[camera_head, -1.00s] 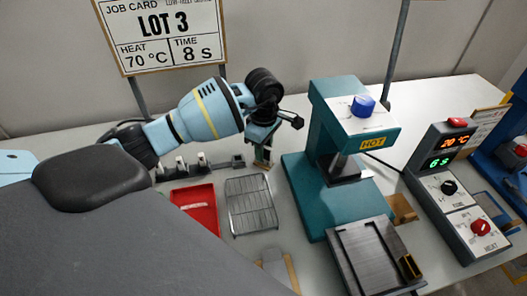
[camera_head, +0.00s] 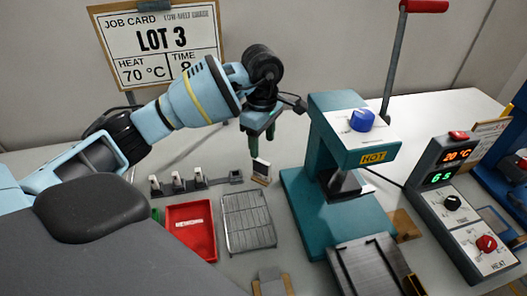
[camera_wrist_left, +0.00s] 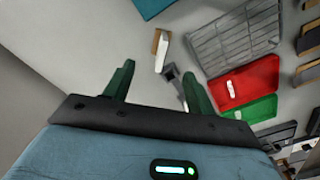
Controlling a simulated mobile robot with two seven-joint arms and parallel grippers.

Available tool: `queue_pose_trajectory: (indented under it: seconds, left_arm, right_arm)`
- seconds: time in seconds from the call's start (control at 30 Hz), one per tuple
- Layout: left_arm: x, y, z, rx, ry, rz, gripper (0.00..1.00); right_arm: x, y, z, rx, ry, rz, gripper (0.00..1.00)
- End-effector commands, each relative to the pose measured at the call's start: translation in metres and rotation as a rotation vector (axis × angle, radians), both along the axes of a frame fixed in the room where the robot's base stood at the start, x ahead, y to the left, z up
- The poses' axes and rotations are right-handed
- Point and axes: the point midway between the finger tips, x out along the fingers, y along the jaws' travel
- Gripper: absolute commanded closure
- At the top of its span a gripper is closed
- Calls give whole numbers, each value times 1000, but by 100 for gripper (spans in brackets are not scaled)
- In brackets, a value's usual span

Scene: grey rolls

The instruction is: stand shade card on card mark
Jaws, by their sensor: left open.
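A small pale card (camera_head: 262,168), which looks like the shade card, stands upright on the table just right of the grey rail. In the left wrist view the card (camera_wrist_left: 162,52) shows as a white strip beside a tan strip. I cannot tell whether the tan part is the card mark. My left gripper (camera_head: 262,142) is open and empty above the card, its green fingers pointing down. In the left wrist view the open fingers (camera_wrist_left: 158,70) point toward the card, apart from it. My right gripper is not in view.
A grey rail (camera_head: 205,184) with several small upright pieces lies left of the card. In front are a red tray (camera_head: 190,230) and a wire rack (camera_head: 247,222). A teal press (camera_head: 320,200) stands close on the right, with a control box (camera_head: 450,220) beyond.

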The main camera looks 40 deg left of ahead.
Motion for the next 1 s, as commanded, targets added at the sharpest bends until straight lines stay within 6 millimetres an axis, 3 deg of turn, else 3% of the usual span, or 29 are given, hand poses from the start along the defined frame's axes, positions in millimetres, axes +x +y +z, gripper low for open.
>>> queue_pose_trajectory:
  seconds: [0.03,0.1,0.37,0.6,0.83,1.0]
  left_arm:
    - [-1,2,-26,4,15,0,44]
    - [-1,2,-38,2,13,1,44]
    - [0,1,-40,-2,4,1,44]
    - [-1,1,-62,-2,5,2,44]
    - [-1,1,-70,-2,6,1,44]
    - [-3,1,-93,-2,7,2,44]
  right_arm:
    - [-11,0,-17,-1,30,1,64]
    - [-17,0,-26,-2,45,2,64]
    - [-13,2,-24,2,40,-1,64]
    - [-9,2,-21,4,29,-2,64]
    - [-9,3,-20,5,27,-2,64]
    - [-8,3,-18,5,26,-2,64]
